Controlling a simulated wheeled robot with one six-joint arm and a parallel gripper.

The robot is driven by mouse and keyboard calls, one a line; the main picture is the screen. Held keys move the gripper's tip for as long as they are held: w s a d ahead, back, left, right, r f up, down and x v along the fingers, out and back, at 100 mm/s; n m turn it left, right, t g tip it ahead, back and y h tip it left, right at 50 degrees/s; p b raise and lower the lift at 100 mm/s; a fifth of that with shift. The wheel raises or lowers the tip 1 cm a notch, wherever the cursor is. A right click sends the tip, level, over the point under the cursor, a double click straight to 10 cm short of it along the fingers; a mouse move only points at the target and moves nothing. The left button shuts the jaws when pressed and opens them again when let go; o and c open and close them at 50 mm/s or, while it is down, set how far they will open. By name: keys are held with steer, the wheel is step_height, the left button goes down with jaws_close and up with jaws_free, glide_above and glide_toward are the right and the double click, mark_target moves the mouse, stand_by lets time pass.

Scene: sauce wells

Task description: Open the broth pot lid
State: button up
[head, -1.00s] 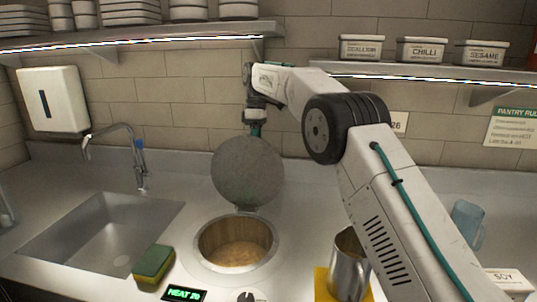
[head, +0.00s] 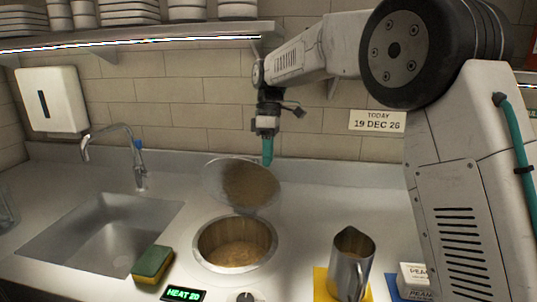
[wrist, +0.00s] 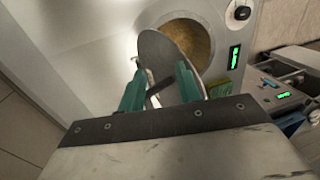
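The broth pot (head: 202,262) is a round well sunk in the counter, with brown broth inside, and its mouth is uncovered. Its round grey metal lid (head: 213,182) stands raised at the back rim and leans back towards the wall; a brown, broth-like patch shows on its face. The lid (wrist: 152,48) also shows beyond my fingers in the wrist view. My gripper (head: 267,160) is above and behind the lid's upper right edge. In the wrist view its teal fingers (wrist: 160,82) are apart, with a grey bar, perhaps the lid's handle, between them. Whether they touch it is unclear.
A sink (head: 105,235) with a tap (head: 115,130) is at left, with a sponge (head: 153,263) beside it. A metal jug (head: 350,262) stands right of the pot. A heat display (head: 184,294) and knob (head: 245,297) are in front. A shelf (head: 140,38) with dishes hangs above.

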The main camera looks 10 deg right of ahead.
steer(key=shift+a, duration=0.1)
steer(key=shift+r, duration=0.1)
jaws_close()
steer(key=s+a+r+n+t+h, duration=0.3)
steer(key=a+r+n+t, duration=0.5)
steer(key=n, duration=1)
glide_above(243, 180)
steer(key=w, duration=0.2)
steer(key=shift+t+y, duration=0.3)
step_height(243, 180, down, 9)
steer(key=shift+a+r, duration=0.1)
steer(key=shift+a, duration=0.05)
